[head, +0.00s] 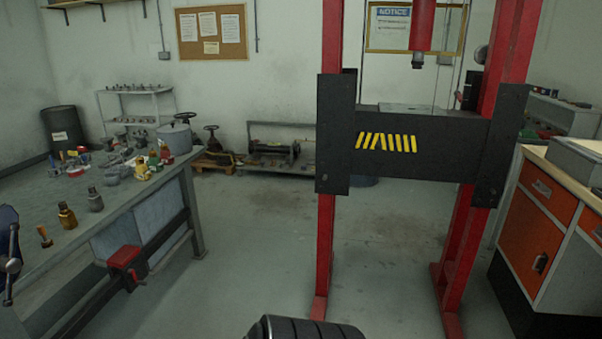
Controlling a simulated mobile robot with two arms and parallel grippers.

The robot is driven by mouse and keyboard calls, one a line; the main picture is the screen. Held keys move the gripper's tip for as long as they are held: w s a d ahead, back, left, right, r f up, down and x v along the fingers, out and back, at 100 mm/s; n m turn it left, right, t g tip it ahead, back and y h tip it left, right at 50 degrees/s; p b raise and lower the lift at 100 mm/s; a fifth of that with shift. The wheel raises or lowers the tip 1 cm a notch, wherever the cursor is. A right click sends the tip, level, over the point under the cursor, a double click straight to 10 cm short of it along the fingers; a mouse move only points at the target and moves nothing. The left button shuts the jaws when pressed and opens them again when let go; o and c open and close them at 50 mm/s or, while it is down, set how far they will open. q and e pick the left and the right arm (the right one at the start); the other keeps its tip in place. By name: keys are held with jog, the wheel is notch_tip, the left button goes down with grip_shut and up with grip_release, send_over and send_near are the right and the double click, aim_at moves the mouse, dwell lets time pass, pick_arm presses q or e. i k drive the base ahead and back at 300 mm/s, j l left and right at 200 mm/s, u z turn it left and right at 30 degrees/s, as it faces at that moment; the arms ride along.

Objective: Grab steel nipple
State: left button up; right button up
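The grey workbench (110,201) on the left holds many small metal parts and fittings. I cannot tell which of them, if any, is the steel nipple. Two brass-and-dark fittings stand near the bench's front, one brass-coloured (67,216) and one greyer (95,200). A small brown-topped piece (45,237) stands closer to me on the left. Grey fittings (112,175) cluster further back, near a grey pot (174,137).
A red press frame (328,220) with a black crossbeam (425,150) stands ahead. An orange-fronted cabinet (535,232) is on the right. The floor (255,230) between bench and press is clear.

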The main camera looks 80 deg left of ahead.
aim_at(95, 199)
jog(key=u, duration=4.4)
jog(key=i+l+u, duration=0.4)
jog(key=i, duration=0.15)
jog(key=i+l+u, duration=0.4)
jog(key=i+l, duration=0.1)
